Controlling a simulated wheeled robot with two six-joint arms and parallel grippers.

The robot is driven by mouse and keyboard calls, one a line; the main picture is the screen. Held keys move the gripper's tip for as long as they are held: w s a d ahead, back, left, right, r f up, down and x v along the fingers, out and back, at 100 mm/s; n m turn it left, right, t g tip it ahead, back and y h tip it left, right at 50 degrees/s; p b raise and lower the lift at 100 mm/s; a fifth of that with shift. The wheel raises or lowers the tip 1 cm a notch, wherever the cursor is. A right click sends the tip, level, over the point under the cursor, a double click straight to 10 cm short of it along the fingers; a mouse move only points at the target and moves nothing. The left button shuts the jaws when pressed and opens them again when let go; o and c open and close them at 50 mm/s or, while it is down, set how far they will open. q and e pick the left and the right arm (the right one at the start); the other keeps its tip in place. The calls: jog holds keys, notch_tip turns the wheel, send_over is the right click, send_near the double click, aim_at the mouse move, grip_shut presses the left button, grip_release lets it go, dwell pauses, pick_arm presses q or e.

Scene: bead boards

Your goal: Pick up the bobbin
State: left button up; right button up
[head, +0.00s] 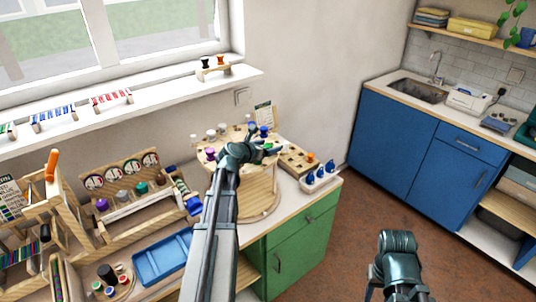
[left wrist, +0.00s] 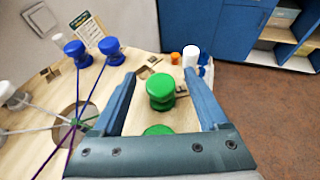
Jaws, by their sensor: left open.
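A green bobbin (left wrist: 160,92) with round flanges stands upright between the spread fingers of my left gripper (left wrist: 160,98) in the left wrist view, with space on both sides. A second green part (left wrist: 158,130) shows just behind the gripper's bar, partly hidden. In the head view my left gripper (head: 266,150) is over the round wooden stand (head: 262,206), and the green bobbin (head: 275,147) is partly hidden by it. My left gripper is open and empty.
Two blue bobbins (left wrist: 110,46) (left wrist: 78,52) with threads stand to the left of the green one. A wooden block with holes (head: 300,160) and blue bottles (head: 320,175) stand to the right. A blue tray (head: 162,258) lies on the counter at the left.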

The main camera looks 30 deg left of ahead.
aim_at(268, 145)
pick_arm(q)
jog(key=shift+c, duration=0.9)
grip_shut()
jog(key=shift+r, duration=0.1)
notch_tip(268, 145, up, 10)
jog(key=p, duration=1)
notch_tip(268, 145, down, 6)
jog(key=b, duration=0.6)
jog(key=shift+f, duration=0.25)
jog(key=shift+r, duration=0.15)
